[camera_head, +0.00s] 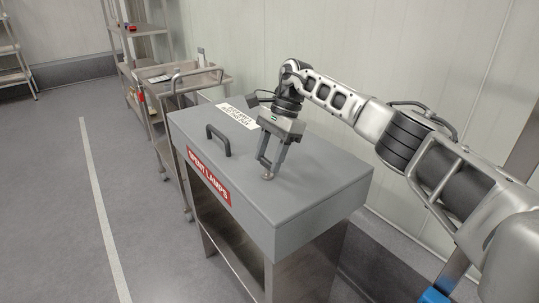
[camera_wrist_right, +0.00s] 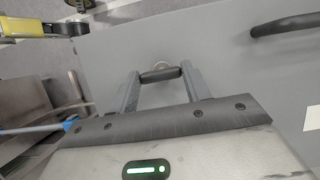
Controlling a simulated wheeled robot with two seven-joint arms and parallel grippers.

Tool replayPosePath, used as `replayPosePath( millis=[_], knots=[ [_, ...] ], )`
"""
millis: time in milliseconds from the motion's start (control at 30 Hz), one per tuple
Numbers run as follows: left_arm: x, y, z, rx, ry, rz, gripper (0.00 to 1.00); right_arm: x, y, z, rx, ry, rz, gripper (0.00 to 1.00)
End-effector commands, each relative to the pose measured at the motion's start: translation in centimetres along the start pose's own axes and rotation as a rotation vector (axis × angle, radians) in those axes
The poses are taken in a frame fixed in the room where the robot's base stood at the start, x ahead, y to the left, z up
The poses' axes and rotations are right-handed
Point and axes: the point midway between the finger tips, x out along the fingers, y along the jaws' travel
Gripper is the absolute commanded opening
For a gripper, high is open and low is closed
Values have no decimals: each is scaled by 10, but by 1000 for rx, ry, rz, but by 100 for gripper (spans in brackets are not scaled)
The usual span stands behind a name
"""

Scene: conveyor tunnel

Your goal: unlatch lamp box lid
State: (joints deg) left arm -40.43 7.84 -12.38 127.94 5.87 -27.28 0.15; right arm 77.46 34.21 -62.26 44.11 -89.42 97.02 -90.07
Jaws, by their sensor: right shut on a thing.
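The lamp box (camera_head: 310,215) is grey, with a red "SPENT LAMPS" label (camera_head: 208,178) on its front. Its flat lid (camera_head: 325,175) lies level and looks closed. A black handle (camera_head: 218,140) stands on the lid; it also shows at the upper right of the wrist view (camera_wrist_right: 288,25). My right gripper (camera_head: 267,174) reaches down to the lid, right of the handle. My left gripper is out of view.
A white printed sheet (camera_head: 238,116) lies on the lid's far part. The box sits on a metal stand (camera_head: 235,245). A metal cart (camera_head: 185,85) and a shelf rack (camera_head: 135,45) stand behind it. The wall is close on the right; open floor lies left.

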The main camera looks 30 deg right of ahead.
Motion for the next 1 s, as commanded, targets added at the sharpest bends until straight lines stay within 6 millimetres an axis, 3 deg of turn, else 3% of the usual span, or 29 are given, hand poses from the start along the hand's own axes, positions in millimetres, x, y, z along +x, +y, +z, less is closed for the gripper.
replayPosePath(
  millis=[33,67,100,133,400,567,1000],
  knots=[
    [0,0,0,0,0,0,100,-1,0,0,-2,2,-3,24],
    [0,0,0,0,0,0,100,-1,0,0,-2,2,-3,56],
    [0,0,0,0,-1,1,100,-1,0,0,-2,2,-3,67],
    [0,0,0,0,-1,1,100,-1,0,0,-1,2,-3,69],
    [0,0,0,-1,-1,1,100,-1,0,0,0,1,-2,69],
    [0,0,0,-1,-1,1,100,-14,-1,0,1,1,-3,69],
    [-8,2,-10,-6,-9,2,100,-120,-1,3,3,1,-4,69]
  ],
)
